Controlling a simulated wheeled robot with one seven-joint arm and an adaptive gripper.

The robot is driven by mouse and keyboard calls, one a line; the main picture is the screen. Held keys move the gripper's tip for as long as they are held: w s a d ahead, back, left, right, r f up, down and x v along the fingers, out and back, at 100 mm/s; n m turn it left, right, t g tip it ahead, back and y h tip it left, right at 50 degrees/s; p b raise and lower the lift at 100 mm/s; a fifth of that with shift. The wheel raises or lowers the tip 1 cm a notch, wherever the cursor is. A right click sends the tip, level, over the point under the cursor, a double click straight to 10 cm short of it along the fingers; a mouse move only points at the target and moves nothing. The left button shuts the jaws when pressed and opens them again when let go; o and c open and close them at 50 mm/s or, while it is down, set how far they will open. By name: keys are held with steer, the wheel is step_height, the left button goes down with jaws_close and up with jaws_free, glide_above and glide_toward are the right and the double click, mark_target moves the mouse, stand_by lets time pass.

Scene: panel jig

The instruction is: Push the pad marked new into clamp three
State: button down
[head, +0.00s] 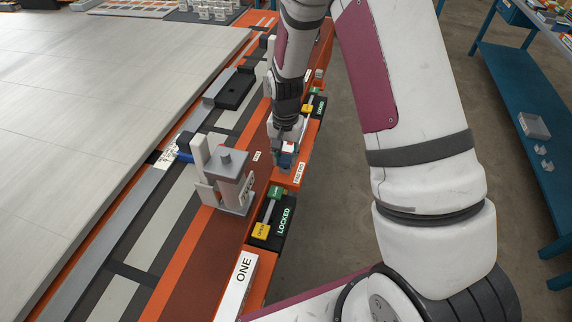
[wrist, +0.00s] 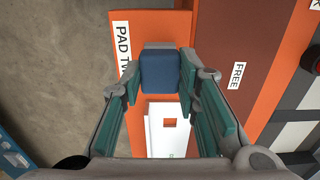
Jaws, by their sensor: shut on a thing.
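My gripper (wrist: 160,85) is shut on a blue pad (wrist: 160,70), which sits between its two teal-lined fingers. In the head view my gripper (head: 286,150) is over the orange rail, and a bit of the blue pad (head: 286,161) shows below it. I see no "new" mark on the pad. A label beginning "PAD TW" (wrist: 123,55) lies left of the pad in the wrist view. The near grey clamp (head: 228,180) stands behind the sign ONE (head: 243,270). I cannot read any sign for clamp three.
Black boxes reading LOCKED stand beside the near clamp (head: 284,221) and farther along (head: 320,106). A FREE label (wrist: 237,75) lies on the brown strip. A white part (wrist: 165,130) is below the pad. A pale panel (head: 100,90) fills the left; a blue bench (head: 510,110) stands right.

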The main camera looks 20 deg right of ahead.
mark_target(286, 158)
steer(key=shift+f+b, duration=0.3)
steer(key=shift+f, duration=0.4)
steer(key=c, duration=1.1)
jaws_free()
steer(key=shift+r, duration=0.1)
steer(key=shift+r+p, duration=1.8)
steer(key=shift+r, duration=2.6)
